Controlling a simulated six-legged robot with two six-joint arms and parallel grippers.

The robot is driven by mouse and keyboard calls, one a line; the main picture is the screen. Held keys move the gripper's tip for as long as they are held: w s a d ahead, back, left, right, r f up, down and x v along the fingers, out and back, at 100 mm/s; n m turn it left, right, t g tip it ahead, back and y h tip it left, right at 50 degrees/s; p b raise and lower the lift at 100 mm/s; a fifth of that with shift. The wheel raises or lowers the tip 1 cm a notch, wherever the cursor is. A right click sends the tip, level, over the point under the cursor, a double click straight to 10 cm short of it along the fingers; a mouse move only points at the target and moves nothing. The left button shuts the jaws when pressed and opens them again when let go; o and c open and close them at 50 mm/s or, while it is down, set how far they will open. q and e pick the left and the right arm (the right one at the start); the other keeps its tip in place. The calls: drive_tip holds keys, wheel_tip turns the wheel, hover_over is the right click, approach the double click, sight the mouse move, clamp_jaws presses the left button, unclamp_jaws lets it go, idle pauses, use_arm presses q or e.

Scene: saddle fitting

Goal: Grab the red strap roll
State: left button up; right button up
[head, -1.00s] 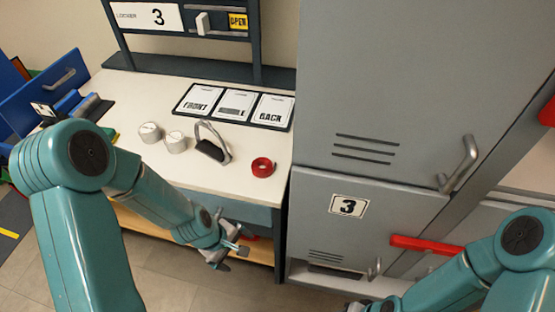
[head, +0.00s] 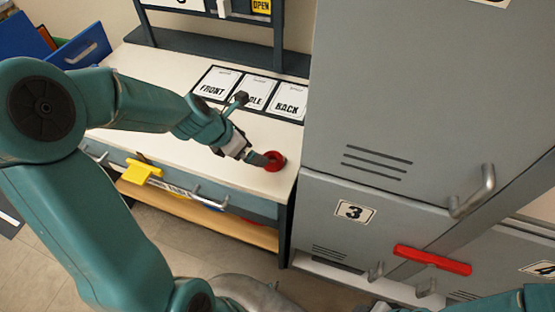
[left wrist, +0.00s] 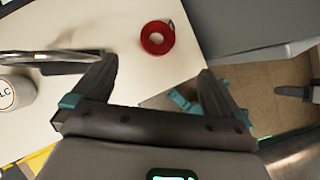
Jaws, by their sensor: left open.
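The red strap roll (head: 281,161) lies flat near the right end of the white worktop (head: 240,180). It also shows in the left wrist view (left wrist: 157,51), ahead of the fingertips and between their lines. My left gripper (head: 253,155) is just left of the roll in the head view. In the left wrist view its jaws (left wrist: 156,75) are spread and empty, with white worktop between them and the roll. My right arm shows at the bottom right of the head view; its jaw state is unclear.
A metal stirrup (left wrist: 48,57) and a pale can (left wrist: 8,94) are left of the jaws. Labelled cards (head: 252,92) lie behind my left gripper. A grey locker (head: 400,110) stands close right of the worktop. A red bar (head: 432,259) crosses the lower lockers.

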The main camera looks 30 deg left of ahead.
use_arm(q)
drive_tip(key=b, duration=0.2)
approach(272, 159)
drive_tip(key=shift+x, duration=1.25)
drive_tip(key=shift+w+d+f, duration=0.15)
drive_tip(key=shift+d+f, duration=0.1)
drive_tip(key=shift+f, duration=0.15)
drive_tip(key=b+x, duration=0.2)
drive_tip(key=x, duration=0.3)
drive_tip(key=shift+w+a+f+b, duration=0.1)
drive_tip(key=shift+w+f+b, duration=0.05)
drive_tip(key=shift+w+b, duration=0.15)
drive_tip(key=shift+s, duration=0.1)
drive_tip(key=shift+c, duration=0.3)
drive_tip(key=c, duration=1.1)
